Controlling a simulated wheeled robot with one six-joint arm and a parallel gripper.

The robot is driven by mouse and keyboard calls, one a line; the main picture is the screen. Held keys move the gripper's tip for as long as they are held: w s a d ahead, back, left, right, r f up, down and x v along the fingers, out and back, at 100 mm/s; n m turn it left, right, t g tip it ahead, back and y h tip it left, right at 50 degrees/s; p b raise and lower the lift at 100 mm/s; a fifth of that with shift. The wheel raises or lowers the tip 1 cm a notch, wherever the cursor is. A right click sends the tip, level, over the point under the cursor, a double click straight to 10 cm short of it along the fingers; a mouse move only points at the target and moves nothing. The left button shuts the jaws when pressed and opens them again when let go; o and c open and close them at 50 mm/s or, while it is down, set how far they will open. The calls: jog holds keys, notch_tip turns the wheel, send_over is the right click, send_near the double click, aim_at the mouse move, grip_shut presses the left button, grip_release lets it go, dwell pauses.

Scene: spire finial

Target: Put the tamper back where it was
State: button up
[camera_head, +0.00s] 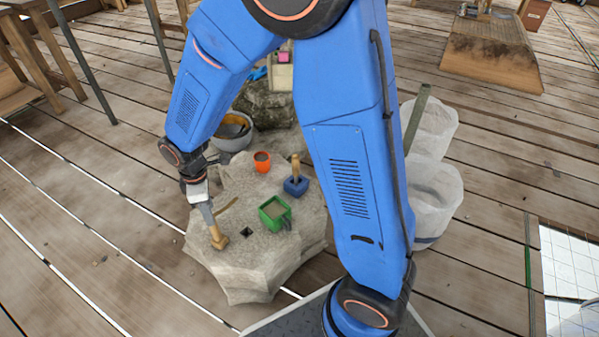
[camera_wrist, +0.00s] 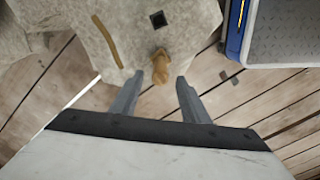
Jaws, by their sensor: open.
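A small light-wood piece with a wider foot, which looks like the tamper (camera_head: 218,240), is at the near left edge of the pale stone block (camera_head: 265,268). In the wrist view the wooden tamper (camera_wrist: 160,68) lies between the tips of my gripper (camera_wrist: 162,80). My gripper (camera_head: 207,213) is open, with one finger on each side of it; whether either finger touches it I cannot tell. A dark square hole (camera_head: 247,231) is in the stone close to the tamper; it also shows in the wrist view (camera_wrist: 158,19).
On the stone are a green container (camera_head: 274,214), an orange cup (camera_head: 262,160), a blue block with a wooden handle (camera_head: 296,184) and a thin brown strip (camera_wrist: 107,41). A grey bucket (camera_head: 234,140) stands behind. White sacks (camera_head: 433,195) are at right. Plank floor surrounds the stone.

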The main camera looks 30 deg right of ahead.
jog(key=s+d+r+m+t, duration=0.1)
jog(key=s+d+r+m, duration=0.25)
jog(key=d+r, duration=0.45)
jog(key=s+d+r+m+t, duration=0.1)
jog(key=s+d+r+m, duration=0.25)
jog(key=d+r, duration=0.5)
jog(key=s+d+r+m+t, duration=0.1)
jog(key=s+d+r+m, duration=0.2)
jog(key=s, duration=0.4)
jog(key=s+d+r+m+t, duration=0.1)
jog(key=s+d+r+m, duration=0.3)
jog(key=s+d+m, duration=0.1)
jog(key=shift+s+d+m+t, duration=0.3)
jog(key=shift+s+d, duration=0.55)
jog(key=shift+d, duration=0.2)
